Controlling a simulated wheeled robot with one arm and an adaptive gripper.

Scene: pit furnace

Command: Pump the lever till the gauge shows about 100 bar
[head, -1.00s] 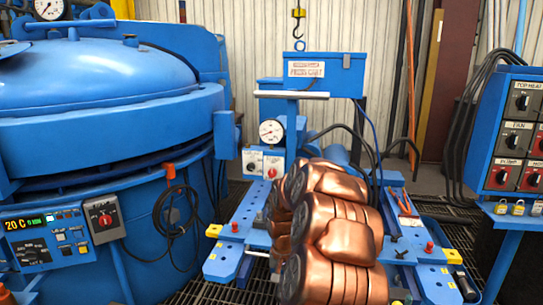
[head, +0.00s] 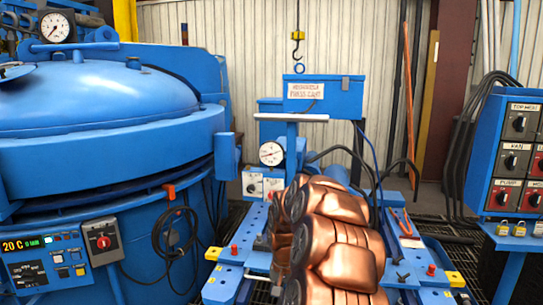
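A round white pressure gauge (head: 271,153) sits on the blue press cart (head: 230,272), left of the middle in the head view. Its needle is too small to read. A pale horizontal bar (head: 291,117) crosses the top of a blue post just above the gauge. I cannot tell whether this bar is the pump lever or a fixed handle. My copper-coloured arm fills the lower middle and covers much of the cart. My gripper does not show, so its hold and its distance from any lever cannot be seen.
A blue lidded box (head: 324,97) stands behind the post under a hanging hook (head: 298,38). A large blue furnace (head: 100,160) with another gauge (head: 56,27) fills the left. A switch cabinet (head: 515,160) stands at the right. Black hoses (head: 345,152) loop behind my arm.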

